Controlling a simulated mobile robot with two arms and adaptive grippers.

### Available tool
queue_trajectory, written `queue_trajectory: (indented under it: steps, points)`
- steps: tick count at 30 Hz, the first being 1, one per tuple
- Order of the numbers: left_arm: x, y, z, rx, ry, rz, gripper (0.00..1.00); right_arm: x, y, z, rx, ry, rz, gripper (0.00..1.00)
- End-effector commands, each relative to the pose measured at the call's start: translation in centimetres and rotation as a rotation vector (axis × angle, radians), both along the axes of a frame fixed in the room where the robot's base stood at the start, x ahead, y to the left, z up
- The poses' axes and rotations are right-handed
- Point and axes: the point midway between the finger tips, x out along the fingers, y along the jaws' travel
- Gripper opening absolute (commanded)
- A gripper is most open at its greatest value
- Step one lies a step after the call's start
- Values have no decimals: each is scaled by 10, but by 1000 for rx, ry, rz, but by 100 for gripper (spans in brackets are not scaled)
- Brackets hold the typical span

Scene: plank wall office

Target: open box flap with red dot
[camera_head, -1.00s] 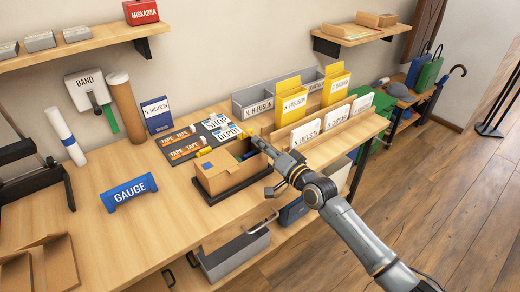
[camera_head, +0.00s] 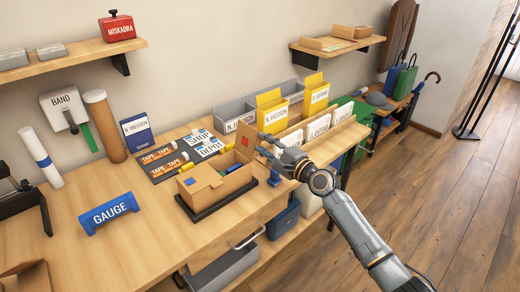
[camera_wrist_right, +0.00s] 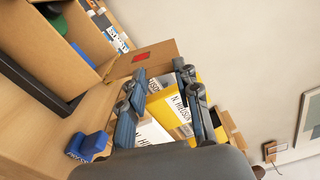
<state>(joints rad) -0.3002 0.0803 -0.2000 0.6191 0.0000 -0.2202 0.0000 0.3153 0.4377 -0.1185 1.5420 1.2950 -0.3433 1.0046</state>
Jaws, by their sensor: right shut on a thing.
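The cardboard box (camera_head: 222,190) sits on a dark tray (camera_head: 205,213) on the wooden table. Its flap with the red mark (camera_head: 246,143) stands raised at the box's far right side. In the right wrist view the red mark (camera_wrist_right: 140,57) shows on the cardboard flap. My right gripper (camera_head: 270,143) is at this flap's outer edge and is shut on it; in the wrist view its fingers (camera_wrist_right: 160,84) meet the flap's edge. Another flap, with a blue mark (camera_head: 190,182), is at the box's left. My left gripper is not in view.
Yellow and white binders (camera_head: 315,100) stand behind and right of the gripper. Tape boxes (camera_head: 163,160) lie behind the box. A blue gauge block (camera_head: 109,213) is to its left. A small blue object (camera_head: 274,177) stands just right of the box.

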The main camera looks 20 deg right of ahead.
Motion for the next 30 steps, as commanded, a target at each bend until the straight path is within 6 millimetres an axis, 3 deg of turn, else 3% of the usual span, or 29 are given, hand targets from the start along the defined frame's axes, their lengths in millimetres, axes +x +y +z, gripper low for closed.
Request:
queue_trajectory:
  steps: [13,30]
  points:
    - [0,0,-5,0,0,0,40,6,-17,-8,219,80,-1,0]
    - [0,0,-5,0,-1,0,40,7,-19,-10,252,94,0,0]
